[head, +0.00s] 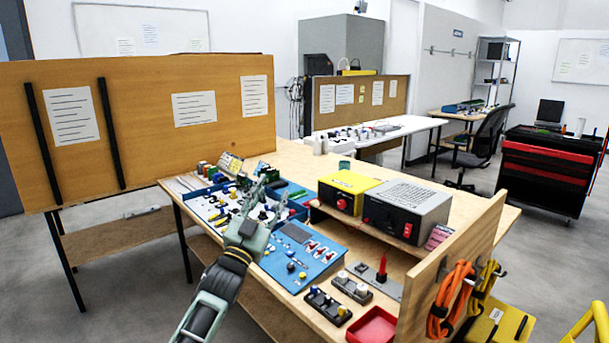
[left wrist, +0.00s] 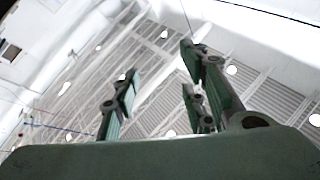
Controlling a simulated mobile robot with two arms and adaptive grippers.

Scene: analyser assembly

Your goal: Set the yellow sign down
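A yellow panel with a white label (head: 503,322) shows at the bottom right of the head view, beyond the wooden end board. It looks like part of a yellow sign, but its lower part is cut off. A second yellow piece, like a bent frame (head: 592,322), stands at the right edge, also cut off; I cannot tell whether the two belong together. My left gripper (head: 272,193) is above the workbench, pointing up and away from both. In the left wrist view its fingers (left wrist: 160,95) are apart with only the ceiling behind them. My right gripper is out of view.
The workbench (head: 480,213) carries blue trays of small parts, a yellow box (head: 348,190), a grey box (head: 406,212) and a red tray (head: 373,326). Orange cable (head: 450,300) hangs on the end board (head: 415,318). Open floor (head: 555,250) lies before the red-black cabinet (head: 548,170).

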